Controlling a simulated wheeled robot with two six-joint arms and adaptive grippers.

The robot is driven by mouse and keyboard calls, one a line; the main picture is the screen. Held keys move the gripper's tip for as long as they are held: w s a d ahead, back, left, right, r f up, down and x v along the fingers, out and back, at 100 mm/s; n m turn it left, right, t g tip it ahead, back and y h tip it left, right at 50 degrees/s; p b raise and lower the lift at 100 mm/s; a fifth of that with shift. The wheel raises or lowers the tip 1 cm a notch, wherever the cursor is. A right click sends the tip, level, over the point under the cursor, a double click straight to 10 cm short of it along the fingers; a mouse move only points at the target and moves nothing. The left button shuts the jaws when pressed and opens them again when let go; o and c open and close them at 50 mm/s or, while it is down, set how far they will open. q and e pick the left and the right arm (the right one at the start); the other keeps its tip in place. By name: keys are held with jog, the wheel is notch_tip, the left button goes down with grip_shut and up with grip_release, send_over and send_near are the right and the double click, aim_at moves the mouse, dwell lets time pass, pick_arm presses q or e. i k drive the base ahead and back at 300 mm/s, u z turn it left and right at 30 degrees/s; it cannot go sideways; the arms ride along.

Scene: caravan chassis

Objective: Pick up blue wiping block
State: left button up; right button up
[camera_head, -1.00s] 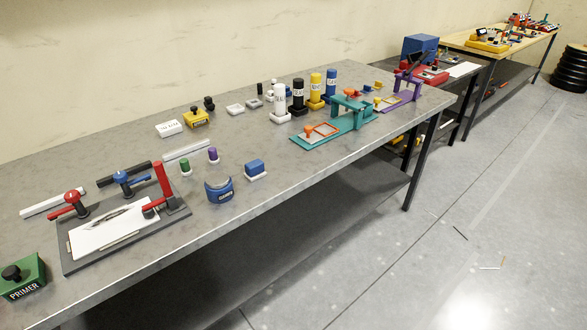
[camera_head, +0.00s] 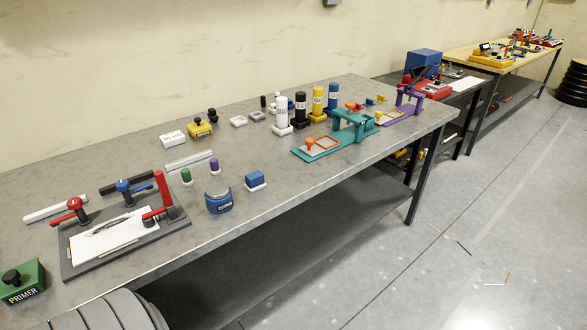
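The blue wiping block (camera_head: 256,178) is a small blue block with a white base. Neither of my grippers is in view.
Green (camera_head: 186,176) and purple (camera_head: 214,165) pegs stand left of the block. A dark clipboard fixture (camera_head: 175,222) with red and blue handles lies further left. A teal fixture (camera_head: 347,138) and several labelled bottles stand to the right. Bench surface right of the block is clear.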

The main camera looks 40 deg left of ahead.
aim_at(254, 181)
jog(key=z, duration=0.05)
jog(key=i, duration=3.1)
jog(key=u, duration=4.75)
